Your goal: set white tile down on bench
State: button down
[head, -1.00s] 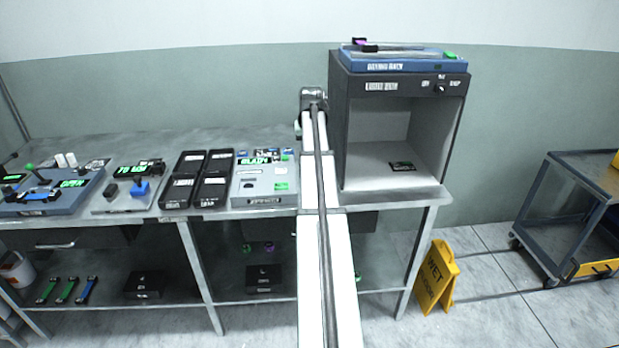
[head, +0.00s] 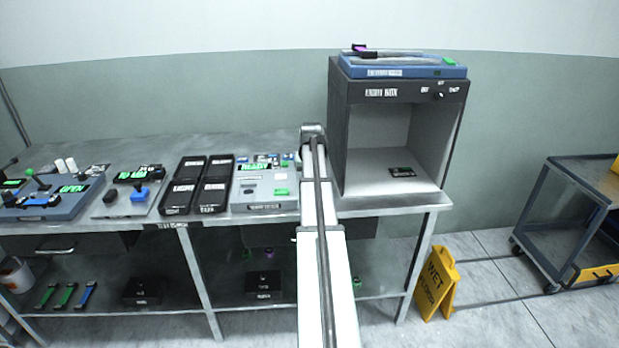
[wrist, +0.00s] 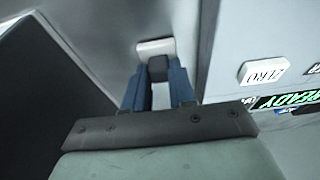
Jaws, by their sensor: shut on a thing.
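In the wrist view my gripper (wrist: 158,88) has two blue fingers shut on a dark block. A small whitish plate, which looks like the white tile (wrist: 155,46), shows at that block, just beyond the fingertips. The tile is over or on the grey bench top (wrist: 95,25); I cannot tell whether it touches. In the head view my arm hides the gripper and the tile. The bench (head: 130,148) runs behind and to both sides of my arm there.
An instrument with a green READY display (head: 265,205) stands close on the left of my arm; its ZERO button (wrist: 264,71) shows in the wrist view. A dark viewing booth (head: 338,135) stands close on the right. Black trays (head: 182,185) lie further left.

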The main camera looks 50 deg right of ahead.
jog(key=shift+f, duration=0.1)
jog(key=c, duration=0.9)
grip_release()
jog(key=shift+c, duration=0.2)
jog(key=v, duration=1.2)
